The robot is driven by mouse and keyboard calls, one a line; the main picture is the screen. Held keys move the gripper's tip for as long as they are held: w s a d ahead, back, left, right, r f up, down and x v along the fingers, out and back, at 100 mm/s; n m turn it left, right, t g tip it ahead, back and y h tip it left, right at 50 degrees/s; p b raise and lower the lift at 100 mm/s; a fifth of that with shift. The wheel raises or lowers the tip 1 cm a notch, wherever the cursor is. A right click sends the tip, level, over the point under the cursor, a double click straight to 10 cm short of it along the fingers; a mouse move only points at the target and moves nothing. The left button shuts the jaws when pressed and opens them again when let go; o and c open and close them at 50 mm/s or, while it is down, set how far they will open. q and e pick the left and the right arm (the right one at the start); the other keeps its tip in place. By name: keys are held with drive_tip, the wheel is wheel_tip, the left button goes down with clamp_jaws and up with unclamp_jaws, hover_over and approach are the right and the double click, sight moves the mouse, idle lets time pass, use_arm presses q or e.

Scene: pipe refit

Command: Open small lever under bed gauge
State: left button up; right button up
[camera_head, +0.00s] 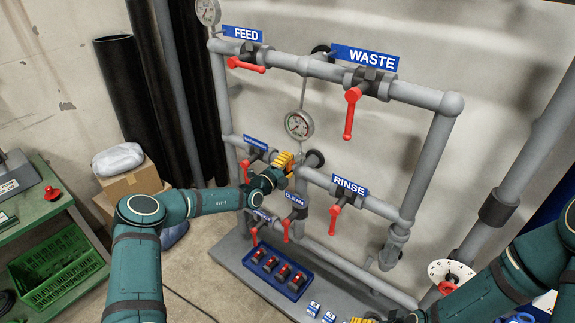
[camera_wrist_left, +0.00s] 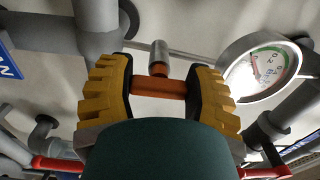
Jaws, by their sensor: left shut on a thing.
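The gauge (camera_head: 299,124) is a round dial in the middle of the pipe frame; a gauge also shows at the right of the left wrist view (camera_wrist_left: 258,68). My left gripper (camera_head: 287,162), with yellow fingers, is just below the gauge. In the left wrist view it is shut on a small orange-red lever (camera_wrist_left: 158,88), which lies across between the two finger pads. A grey metal stub (camera_wrist_left: 160,56) joins the lever's middle. In the head view the gripper hides the lever. My right gripper (camera_head: 368,320) shows only as a sliver at the bottom edge.
Red-handled valves labelled FEED (camera_head: 245,66), WASTE (camera_head: 352,112), RINSE (camera_head: 335,218) and CLEAN (camera_head: 286,228) surround the gripper. A blue tray (camera_head: 262,274) with red-handled parts sits on the base below. A green bench (camera_head: 60,215) stands at the left.

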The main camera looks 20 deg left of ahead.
use_arm(q)
drive_tip(key=shift+f, duration=0.1)
idle(0.4)
drive_tip(key=o, duration=1.2)
drive_tip(key=v, duration=1.2)
drive_tip(key=shift+d, duration=0.1)
